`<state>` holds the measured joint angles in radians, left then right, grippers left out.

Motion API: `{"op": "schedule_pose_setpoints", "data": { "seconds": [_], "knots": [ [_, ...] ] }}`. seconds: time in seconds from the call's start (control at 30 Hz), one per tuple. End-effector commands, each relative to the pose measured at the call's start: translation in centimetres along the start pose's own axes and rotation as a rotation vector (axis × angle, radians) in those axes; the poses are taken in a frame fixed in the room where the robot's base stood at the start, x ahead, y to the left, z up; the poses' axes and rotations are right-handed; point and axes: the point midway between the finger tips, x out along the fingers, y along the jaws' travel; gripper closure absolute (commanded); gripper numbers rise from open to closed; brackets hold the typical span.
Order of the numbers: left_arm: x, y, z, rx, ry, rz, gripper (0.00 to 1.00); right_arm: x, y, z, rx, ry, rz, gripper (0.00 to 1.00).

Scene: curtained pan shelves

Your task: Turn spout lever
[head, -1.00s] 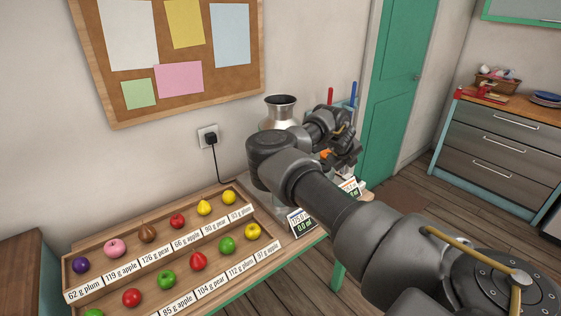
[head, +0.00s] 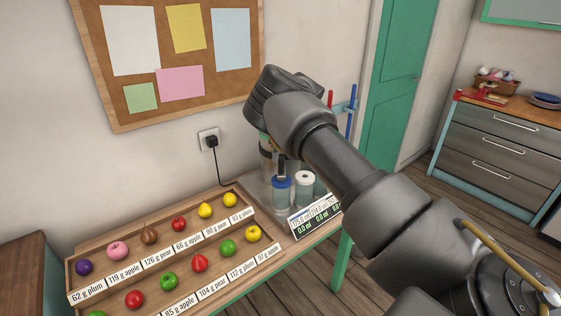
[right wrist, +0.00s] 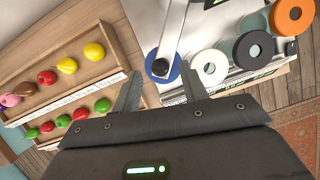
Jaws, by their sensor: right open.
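A pale bar (right wrist: 172,32), which may be the spout or its lever, reaches down to a blue-rimmed container (right wrist: 162,68) in the right wrist view. I cannot tell which part is the lever. In the head view the blue-rimmed container (head: 282,190) stands on the side table, with a dark upright part just above it. A metal vessel (head: 265,152) behind is mostly covered by my right arm. My right gripper (right wrist: 159,72) is open and empty, its fingers pointing toward the blue-rimmed container; contact cannot be judged. My left gripper is not in view.
A white-topped container (head: 304,185) stands right beside the blue-rimmed one. A display (head: 315,215) fronts the containers. A fruit rack (head: 165,225) with labels stands to the left.

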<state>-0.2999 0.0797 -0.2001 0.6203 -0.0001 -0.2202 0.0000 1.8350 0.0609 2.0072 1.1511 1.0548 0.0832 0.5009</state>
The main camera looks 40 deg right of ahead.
Motion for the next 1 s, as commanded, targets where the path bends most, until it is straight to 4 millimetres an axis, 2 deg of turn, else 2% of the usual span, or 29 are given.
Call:
{"op": "schedule_pose_setpoints", "data": {
  "seconds": [0.1, 0.3, 0.47, 0.7, 1.0],
  "knots": [
    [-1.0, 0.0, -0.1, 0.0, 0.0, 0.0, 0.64, 2.0, 0.0, 0.0, -0.001, 0.003, 0.001, 0.57],
    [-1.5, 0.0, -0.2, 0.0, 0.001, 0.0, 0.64, 4.5, 0.0, 0.0, 0.0, 0.001, 0.0, 0.57],
    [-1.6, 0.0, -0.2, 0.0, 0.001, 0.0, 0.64, 5.4, -0.1, 0.0, 0.0, 0.0, -0.002, 0.57],
    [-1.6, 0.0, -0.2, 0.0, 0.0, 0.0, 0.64, 5.4, -0.1, 0.0, 0.001, 0.0, -0.001, 0.57],
    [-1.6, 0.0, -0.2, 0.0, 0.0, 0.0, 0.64, 5.4, -0.1, 0.0, 0.0, 0.0, -0.001, 0.95]
  ]
}}
